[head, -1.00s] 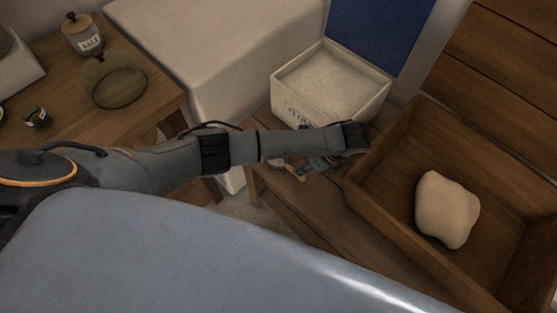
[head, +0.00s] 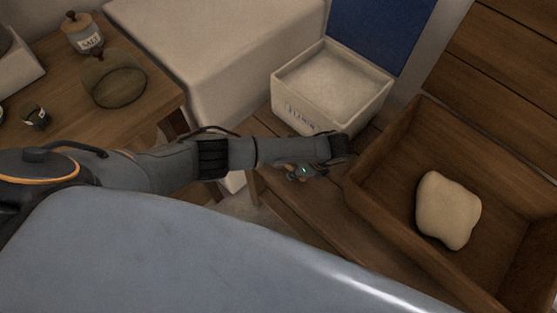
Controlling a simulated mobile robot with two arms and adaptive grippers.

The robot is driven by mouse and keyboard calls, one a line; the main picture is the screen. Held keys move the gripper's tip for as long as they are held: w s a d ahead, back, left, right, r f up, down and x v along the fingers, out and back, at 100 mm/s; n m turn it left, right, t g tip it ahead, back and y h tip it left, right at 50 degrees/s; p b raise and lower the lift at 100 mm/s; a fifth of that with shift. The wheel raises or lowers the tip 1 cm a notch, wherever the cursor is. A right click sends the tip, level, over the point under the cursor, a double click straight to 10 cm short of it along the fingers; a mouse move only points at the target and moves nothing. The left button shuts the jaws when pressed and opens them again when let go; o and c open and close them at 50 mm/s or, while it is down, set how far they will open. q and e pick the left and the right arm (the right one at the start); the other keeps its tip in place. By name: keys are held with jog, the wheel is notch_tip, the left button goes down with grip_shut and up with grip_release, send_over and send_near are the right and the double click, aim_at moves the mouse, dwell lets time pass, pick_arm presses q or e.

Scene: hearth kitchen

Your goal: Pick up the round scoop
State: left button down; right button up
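My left arm reaches in from the left, and my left gripper (head: 301,173) hangs low over the wooden bench (head: 300,212), between the flour box and the wooden trough. The wrist hides much of the gripper, so I cannot tell whether its fingers are open or shut. A small tan bit shows beside the fingers, too small to name. I cannot make out a round scoop in this view. My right gripper is not in view.
A white flour box (head: 300,120) full of flour stands behind the wrist. A wooden trough (head: 392,222) holding pale dough (head: 447,210) is to the right.

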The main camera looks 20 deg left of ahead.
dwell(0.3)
pick_arm(q)
jog(key=shift+r, duration=0.5)
notch_tip(320, 180, up, 3)
jog(key=shift+f+p, duration=0.2)
jog(key=shift+p, duration=0.25)
jog(key=s+d+r+p, duration=0.4)
jog(key=s+r, duration=0.5)
jog(key=s, duration=0.4)
jog(key=shift+d+r, duration=0.2)
jog(key=shift+d, duration=0.15)
jog(key=shift+s, duration=0.1)
